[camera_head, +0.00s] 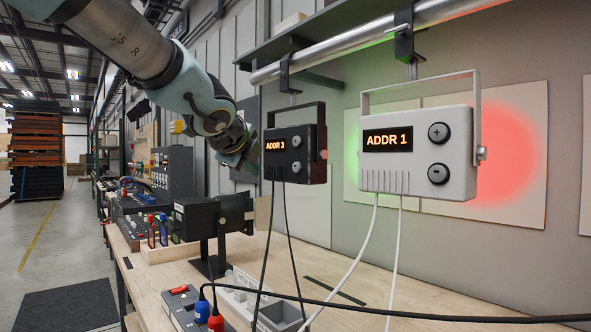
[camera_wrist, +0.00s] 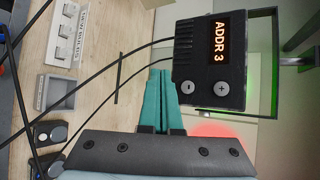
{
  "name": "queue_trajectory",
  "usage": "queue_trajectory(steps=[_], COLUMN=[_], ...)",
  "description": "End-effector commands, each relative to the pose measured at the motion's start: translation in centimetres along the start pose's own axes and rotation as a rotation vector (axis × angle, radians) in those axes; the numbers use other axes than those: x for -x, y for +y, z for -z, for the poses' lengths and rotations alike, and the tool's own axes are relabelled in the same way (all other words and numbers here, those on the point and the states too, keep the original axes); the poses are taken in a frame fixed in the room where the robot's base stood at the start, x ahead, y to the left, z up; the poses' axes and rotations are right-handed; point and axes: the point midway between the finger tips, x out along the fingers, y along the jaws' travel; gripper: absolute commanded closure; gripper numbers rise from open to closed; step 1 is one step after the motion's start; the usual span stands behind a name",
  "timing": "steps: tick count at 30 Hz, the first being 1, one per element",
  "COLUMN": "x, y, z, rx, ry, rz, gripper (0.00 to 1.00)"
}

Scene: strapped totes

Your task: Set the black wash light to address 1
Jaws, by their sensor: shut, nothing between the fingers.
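The black wash light (camera_head: 313,171) hangs from the pipe, and its display reads ADDR 3. It also shows in the wrist view (camera_wrist: 233,76), where its display is turned sideways. Its plus button (camera_wrist: 221,89) and minus button (camera_wrist: 187,88) are visible there. My gripper (camera_wrist: 160,73) is shut and empty, its teal fingertips beside the light's edge on the minus button's side. I cannot tell whether they touch it. In the head view my wrist is just left of the black light, and the fingertips are hidden or unclear.
A white wash light (camera_head: 418,180) reading ADDR 1 hangs to the right of the black one. Black and white cables run down from the lights. A black device on a stand (camera_head: 200,218) is below my arm on the wooden bench (camera_head: 400,302). The pipe (camera_head: 350,40) runs above.

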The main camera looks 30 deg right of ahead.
Motion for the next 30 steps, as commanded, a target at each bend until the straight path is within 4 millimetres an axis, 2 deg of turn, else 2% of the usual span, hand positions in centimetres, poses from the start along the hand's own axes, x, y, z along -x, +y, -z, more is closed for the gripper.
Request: queue_trajectory(steps=[18,30], x=[-5.1,-6.0], y=[-3.6,-4.4], z=[3.7,4.4], rx=[-0.001,0.000], ry=[0.001,0.000], rz=[0.000,0.000], gripper=[1.00,1.00])
